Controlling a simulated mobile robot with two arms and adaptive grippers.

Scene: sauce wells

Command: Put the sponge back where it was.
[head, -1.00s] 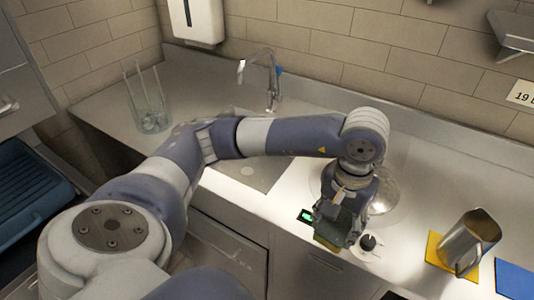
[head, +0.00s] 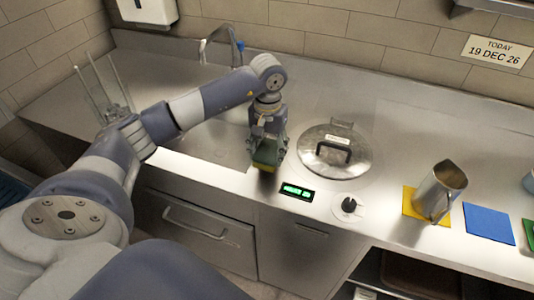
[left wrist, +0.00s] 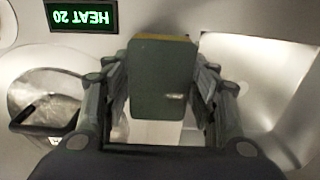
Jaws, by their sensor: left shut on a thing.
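The sponge (head: 268,155) is a block with a dark green face and a thin yellow edge. My left gripper (head: 267,138) is shut on it and holds it near the right edge of the sink (head: 207,150), left of the lidded well. In the left wrist view the sponge (left wrist: 163,85) sits between the two fingers of my left gripper (left wrist: 160,72), green face toward the camera. I cannot tell how high it hangs above the counter. My right gripper is not in view.
A glass-lidded well (head: 335,150) with a black handle stands right of the gripper. A green-lit display (head: 297,191) and a knob (head: 349,206) are in front of it. A metal pitcher (head: 437,190) stands on a yellow mat (head: 412,204), beside a blue mat (head: 488,222). A faucet (head: 220,45) rises behind the sink.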

